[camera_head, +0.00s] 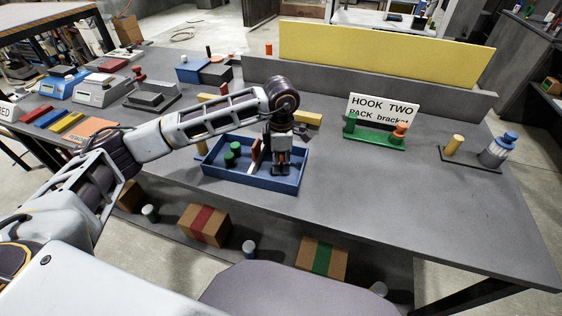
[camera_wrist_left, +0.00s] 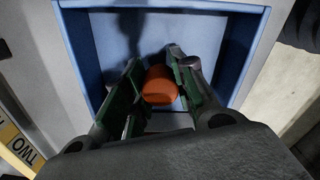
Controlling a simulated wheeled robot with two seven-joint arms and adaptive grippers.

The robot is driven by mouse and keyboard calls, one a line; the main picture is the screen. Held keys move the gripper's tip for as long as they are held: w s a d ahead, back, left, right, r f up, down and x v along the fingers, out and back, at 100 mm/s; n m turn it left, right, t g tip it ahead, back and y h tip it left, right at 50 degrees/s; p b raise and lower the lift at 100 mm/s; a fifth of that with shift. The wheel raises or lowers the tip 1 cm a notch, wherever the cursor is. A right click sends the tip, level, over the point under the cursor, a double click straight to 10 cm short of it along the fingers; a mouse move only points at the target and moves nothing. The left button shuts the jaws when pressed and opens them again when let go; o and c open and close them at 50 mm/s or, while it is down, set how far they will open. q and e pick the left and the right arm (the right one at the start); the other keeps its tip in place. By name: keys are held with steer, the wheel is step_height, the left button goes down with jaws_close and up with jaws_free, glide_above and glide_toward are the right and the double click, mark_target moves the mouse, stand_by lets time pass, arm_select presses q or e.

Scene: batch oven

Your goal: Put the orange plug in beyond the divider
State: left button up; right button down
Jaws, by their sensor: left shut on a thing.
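The blue tray (camera_head: 242,186) stands near the front edge of the table. My left gripper (camera_head: 281,168) points down into the part right of the divider. In the left wrist view, the gripper (camera_wrist_left: 161,88) is shut on the orange plug (camera_wrist_left: 160,86), with blue tray walls (camera_wrist_left: 185,8) around it. The arm and gripper hide the plug in the head view. I cannot tell whether the plug touches the tray floor. My right gripper is not in view.
A green stand (camera_head: 375,135) with a sign (camera_head: 382,110) stands right of the tray. A yellow peg (camera_head: 454,144) and a blue-topped object (camera_head: 497,150) stand farther right. A yellow panel (camera_head: 385,58) rises at the back. The table's front right is clear.

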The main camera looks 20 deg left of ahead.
mark_target(281, 158)
arm_select(q)
steer(key=shift+f+b, duration=0.35)
steer(key=shift+f, duration=0.05)
stand_by(0.4)
steer(key=o, duration=0.8)
steer(key=shift+o, duration=0.2)
steer(key=shift+r, duration=0.15)
steer(key=shift+r, duration=5.85)
